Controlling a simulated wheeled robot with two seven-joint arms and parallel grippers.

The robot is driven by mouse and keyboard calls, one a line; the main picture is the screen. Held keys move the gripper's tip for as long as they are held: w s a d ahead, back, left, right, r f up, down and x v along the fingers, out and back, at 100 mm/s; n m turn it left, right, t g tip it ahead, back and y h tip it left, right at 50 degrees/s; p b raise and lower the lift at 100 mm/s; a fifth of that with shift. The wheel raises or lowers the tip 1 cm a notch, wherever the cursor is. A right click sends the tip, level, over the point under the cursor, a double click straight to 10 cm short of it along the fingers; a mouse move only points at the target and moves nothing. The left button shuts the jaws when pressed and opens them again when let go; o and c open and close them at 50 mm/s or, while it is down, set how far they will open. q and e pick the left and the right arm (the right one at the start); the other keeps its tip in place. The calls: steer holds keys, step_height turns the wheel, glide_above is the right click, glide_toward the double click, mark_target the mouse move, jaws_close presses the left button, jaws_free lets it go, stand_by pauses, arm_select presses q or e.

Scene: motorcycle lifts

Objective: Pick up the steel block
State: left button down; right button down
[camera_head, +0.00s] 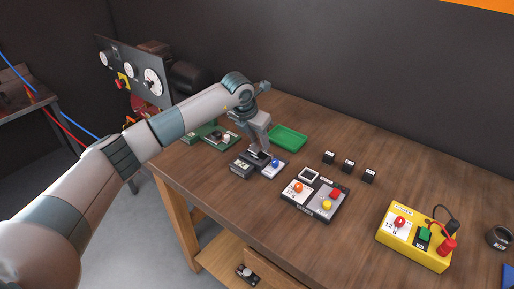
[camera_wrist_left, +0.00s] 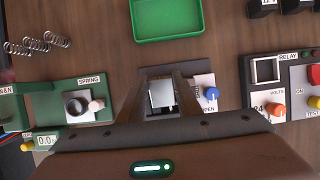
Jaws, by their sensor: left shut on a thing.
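The steel block (camera_wrist_left: 162,95) is a small pale grey piece between the two fingers of my left gripper in the left wrist view. My left gripper (camera_wrist_left: 161,100) is shut on it, with one finger on each side. In the head view my left gripper (camera_head: 259,154) points down at a small dark device with a blue knob (camera_head: 275,162). The block is hard to make out there, and I cannot tell whether it still touches the device. The blue knob also shows in the left wrist view (camera_wrist_left: 212,93), beside the word OPEN. My right gripper is not in view.
A green tray (camera_head: 288,138) lies behind the gripper. A green spring device (camera_wrist_left: 85,104) stands to the left. To the right are a relay panel (camera_head: 315,200), three small black blocks (camera_head: 348,166) and a yellow power box (camera_head: 414,237). Bare wood lies between them.

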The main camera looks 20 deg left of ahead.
mark_target(259, 143)
arm_select(q)
steer(key=shift+r, duration=0.1)
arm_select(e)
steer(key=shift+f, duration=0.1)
